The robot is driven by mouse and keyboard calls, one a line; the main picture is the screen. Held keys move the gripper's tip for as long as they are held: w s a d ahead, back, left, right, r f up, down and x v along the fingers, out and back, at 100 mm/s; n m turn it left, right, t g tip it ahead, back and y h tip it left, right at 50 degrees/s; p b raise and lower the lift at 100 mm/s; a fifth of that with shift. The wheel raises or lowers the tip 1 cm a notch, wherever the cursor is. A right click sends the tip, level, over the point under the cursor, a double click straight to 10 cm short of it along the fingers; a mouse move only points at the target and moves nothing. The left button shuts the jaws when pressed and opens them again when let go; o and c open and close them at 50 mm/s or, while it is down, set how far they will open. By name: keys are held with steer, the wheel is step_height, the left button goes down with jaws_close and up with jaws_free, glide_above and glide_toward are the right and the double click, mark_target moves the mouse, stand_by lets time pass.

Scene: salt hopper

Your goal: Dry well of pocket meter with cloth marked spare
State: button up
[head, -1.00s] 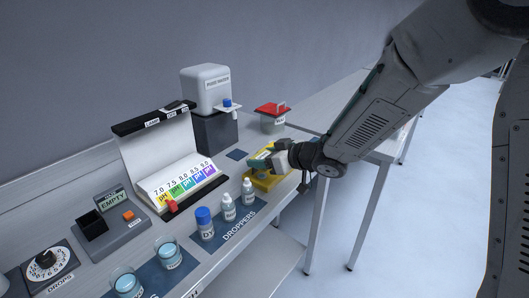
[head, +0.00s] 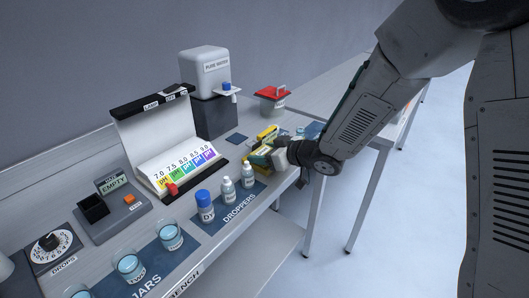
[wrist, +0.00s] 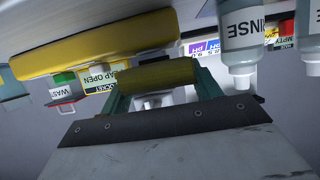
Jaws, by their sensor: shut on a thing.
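My gripper (wrist: 158,95) is shut on a dull yellow roll (wrist: 155,76), probably a cloth; I can read no mark on it. In the head view my gripper (head: 277,158) is over the bench's right part, right of the droppers. The pocket meter (wrist: 108,75) shows past the left fingertip in the wrist view, with a yellow label and the words "CAP OPEN". It seems to be the yellow thing (head: 268,134) behind my gripper in the head view. Its well is not visible. A larger bright yellow thing (wrist: 95,45) crosses the top left of the wrist view.
A rinse bottle (wrist: 240,40) is close on the wrist view's right. Several droppers (head: 227,190) stand left of my gripper. A red-lidded waste pot (head: 271,100) and the pure water dispenser (head: 213,95) stand behind. The bench's front edge is near.

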steer(key=shift+f, duration=0.6)
stand_by(1.6)
steer(key=shift+r, duration=0.1)
steer(key=shift+r, duration=3.45)
